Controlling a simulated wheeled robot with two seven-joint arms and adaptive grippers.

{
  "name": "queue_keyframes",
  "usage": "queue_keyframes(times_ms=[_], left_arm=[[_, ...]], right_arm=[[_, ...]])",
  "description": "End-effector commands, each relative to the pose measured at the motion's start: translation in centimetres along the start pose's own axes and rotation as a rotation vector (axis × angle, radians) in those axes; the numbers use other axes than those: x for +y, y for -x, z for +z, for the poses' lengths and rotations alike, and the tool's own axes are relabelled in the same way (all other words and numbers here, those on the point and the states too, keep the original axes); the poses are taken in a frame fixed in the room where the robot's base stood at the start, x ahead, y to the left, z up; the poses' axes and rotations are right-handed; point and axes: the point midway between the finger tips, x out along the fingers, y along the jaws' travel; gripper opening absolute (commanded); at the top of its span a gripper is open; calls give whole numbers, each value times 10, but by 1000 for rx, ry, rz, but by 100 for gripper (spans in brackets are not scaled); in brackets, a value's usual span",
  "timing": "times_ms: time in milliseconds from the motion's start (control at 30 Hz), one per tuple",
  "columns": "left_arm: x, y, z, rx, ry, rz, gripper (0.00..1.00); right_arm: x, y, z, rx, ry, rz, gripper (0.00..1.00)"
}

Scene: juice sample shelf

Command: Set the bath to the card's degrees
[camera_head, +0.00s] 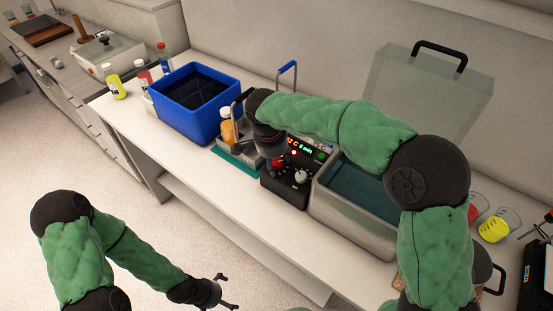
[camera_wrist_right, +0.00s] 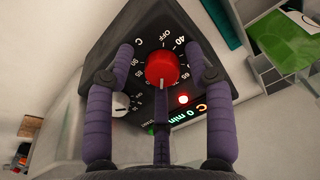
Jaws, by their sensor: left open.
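The bath's black control box (camera_head: 283,190) stands at the left end of the metal water bath (camera_head: 352,212). Its red temperature knob (camera_wrist_right: 161,69) is ringed by marks including OFF, 40 and 80. A pale pointer line on the knob faces the bottom of the right wrist view. My right gripper (camera_wrist_right: 160,55) is open, with one finger on each side of the red knob and gaps visible. In the head view the right hand partly hides the knob (camera_head: 277,163). My left gripper (camera_head: 226,292) is open and empty, low in front of the bench. I cannot make out the card.
A pale timer knob (camera_head: 301,177) sits beside the red knob. A blue tub (camera_head: 197,126), a juice bottle (camera_head: 228,131) in a rack and a clear lid (camera_head: 425,95) are close by.

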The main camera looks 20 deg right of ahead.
Motion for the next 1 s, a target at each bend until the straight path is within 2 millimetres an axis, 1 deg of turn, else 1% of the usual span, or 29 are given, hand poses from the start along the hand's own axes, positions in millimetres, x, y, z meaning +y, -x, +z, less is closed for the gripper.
queue_keyframes(times_ms=[267, 367, 433, 567, 800, 900, 1000], left_arm=[[0, 0, 0, 0, 0, 0, 100], [0, 0, 0, 0, 0, 0, 100], [0, 0, 0, 0, 0, 0, 100], [0, 0, 0, 0, 0, 0, 100], [0, 0, 0, 0, 0, 0, 100], [0, 0, 0, 0, 0, 0, 100], [0, 0, 0, 0, 0, 0, 100]], right_arm=[[-1, 2, -2, 3, -1, -4, 56], [-1, 7, -2, 3, -2, -6, 56], [-2, 14, -2, 4, -2, -7, 56], [-2, 36, -2, 4, -1, -9, 56], [-2, 84, -1, 3, 0, -8, 56], [-1, 99, -1, 3, 0, -6, 56], [-1, 111, -1, 3, -1, -5, 56]])
